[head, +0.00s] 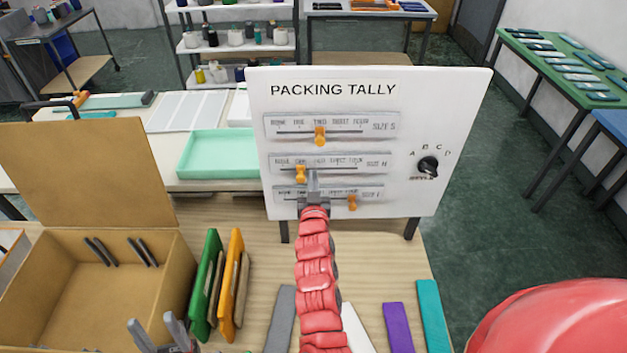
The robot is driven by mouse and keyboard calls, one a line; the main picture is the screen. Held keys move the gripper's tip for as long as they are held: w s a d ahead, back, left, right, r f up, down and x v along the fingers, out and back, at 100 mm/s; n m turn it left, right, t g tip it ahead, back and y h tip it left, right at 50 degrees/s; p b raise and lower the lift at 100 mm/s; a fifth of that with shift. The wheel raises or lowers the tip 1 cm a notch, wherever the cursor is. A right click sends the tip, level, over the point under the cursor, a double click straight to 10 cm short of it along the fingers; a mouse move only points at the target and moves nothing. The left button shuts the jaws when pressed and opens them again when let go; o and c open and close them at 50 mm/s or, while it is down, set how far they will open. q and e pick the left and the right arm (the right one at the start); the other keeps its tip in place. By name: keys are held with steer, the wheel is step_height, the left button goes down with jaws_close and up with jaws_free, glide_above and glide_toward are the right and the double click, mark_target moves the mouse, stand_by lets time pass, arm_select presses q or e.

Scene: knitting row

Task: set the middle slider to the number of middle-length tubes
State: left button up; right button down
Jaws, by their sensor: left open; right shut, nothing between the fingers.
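The white PACKING TALLY board (450,110) has three slider rows. The middle slider's orange knob (300,175), in the SIZE M row, appears to sit at ONE. The top knob (320,137) is at TWO; the bottom knob (352,203) is near FOUR, its row partly covered by my gripper. My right gripper (313,175) is shut and empty, just right of the middle knob; I cannot tell if they touch. My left gripper (155,328) is open and empty, low in front of the cardboard box (165,295). I cannot clearly identify any tubes or their lengths.
Green (206,280) and orange (231,285) panels stand beside the box. Grey (281,318), purple (398,325) and teal (432,315) flat pieces lie on the table. A dial (428,166) is on the board's right. A mint tray (215,155) lies behind.

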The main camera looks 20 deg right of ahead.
mark_target(298, 180)
steer(key=shift+w+a+f+b, duration=0.1)
steer(key=shift+w+a+b, duration=0.15)
steer(key=shift+a+b, duration=0.95)
steer(key=shift+w+a+f+b, duration=0.1)
steer(key=shift+w+a+b, duration=0.35)
steer(key=shift+b, duration=1.2)
steer(key=shift+a+r+b, duration=0.15)
steer(key=shift+a+b, duration=0.8)
steer(key=shift+b, duration=0.55)
steer(key=shift+d+r+p, duration=0.15)
steer(key=shift+p, duration=0.2)
steer(key=shift+s+d+p, duration=0.15)
steer(key=shift+d+p, duration=0.3)
steer(key=shift+d, duration=0.05)
steer(key=v, duration=0.8)
